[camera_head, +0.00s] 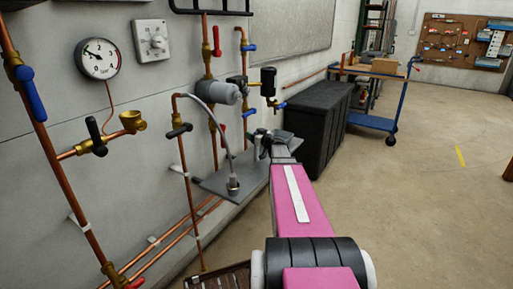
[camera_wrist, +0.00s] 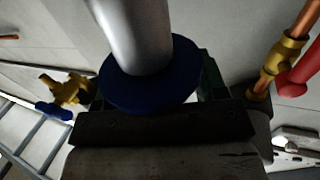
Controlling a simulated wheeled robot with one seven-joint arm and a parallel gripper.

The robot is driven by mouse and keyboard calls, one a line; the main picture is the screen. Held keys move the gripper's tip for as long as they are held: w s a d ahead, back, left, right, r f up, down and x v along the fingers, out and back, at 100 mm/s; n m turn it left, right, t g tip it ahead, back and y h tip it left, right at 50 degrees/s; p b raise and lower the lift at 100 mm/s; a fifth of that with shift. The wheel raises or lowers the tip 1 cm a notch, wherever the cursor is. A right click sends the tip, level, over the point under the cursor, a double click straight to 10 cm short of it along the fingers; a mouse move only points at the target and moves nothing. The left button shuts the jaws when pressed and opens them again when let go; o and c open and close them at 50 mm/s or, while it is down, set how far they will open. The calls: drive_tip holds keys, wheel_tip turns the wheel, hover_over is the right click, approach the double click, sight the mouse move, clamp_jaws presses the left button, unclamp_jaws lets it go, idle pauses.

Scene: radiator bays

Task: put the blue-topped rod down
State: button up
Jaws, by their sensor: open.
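The blue-topped rod shows in the wrist view as a grey shaft (camera_wrist: 137,35) with a wide dark blue disc (camera_wrist: 150,92). The disc lies close in front of my gripper (camera_wrist: 152,88), between its two dark fingers. My gripper is open; whether a finger touches the rod I cannot tell. In the head view my gripper (camera_head: 264,142) is at the far end of my pink arm, above the grey shelf (camera_head: 215,182) on the wall. The rod cannot be made out clearly there, and its lower end is hidden.
Copper pipes (camera_head: 60,130) with valves and a gauge (camera_head: 98,58) line the left wall. A grey hose (camera_head: 218,130) curves down to the shelf. A black chest (camera_head: 312,115) stands behind my gripper, and a blue trolley (camera_head: 375,100) beyond.

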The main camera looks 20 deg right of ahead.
clamp_jaws()
